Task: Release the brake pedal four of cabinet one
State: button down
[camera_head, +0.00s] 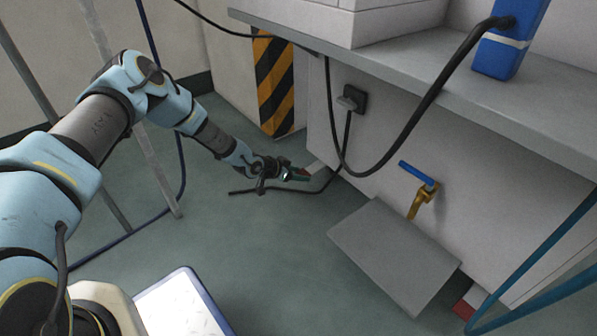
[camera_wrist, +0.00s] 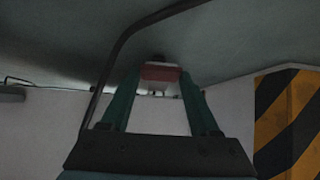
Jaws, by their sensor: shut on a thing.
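In the head view the pedal is mostly hidden by the fingers, with a pale part (camera_head: 316,169) showing just past the tips. Whether the pedal is up or down cannot be told. Another red-and-white pedal (camera_head: 467,304) shows at the cabinet's lower right.
A black cable (camera_head: 345,140) hangs from a plug on the cabinet and runs along the floor past my gripper. A grey plate (camera_head: 393,255) and a blue-handled tap (camera_head: 418,180) stick out from the cabinet. A striped panel (camera_head: 273,85) stands behind.

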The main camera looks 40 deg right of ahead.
jog(key=shift+r, duration=0.7)
jog(key=shift+d+r, duration=0.15)
jog(key=shift+r, duration=0.2)
jog(key=shift+c, duration=2.2)
grip_release()
jog(key=shift+d, duration=0.1)
jog(key=o, duration=0.3)
jog(key=p+v, duration=0.5)
jog(key=v, duration=0.6)
jog(key=shift+d+r, duration=0.1)
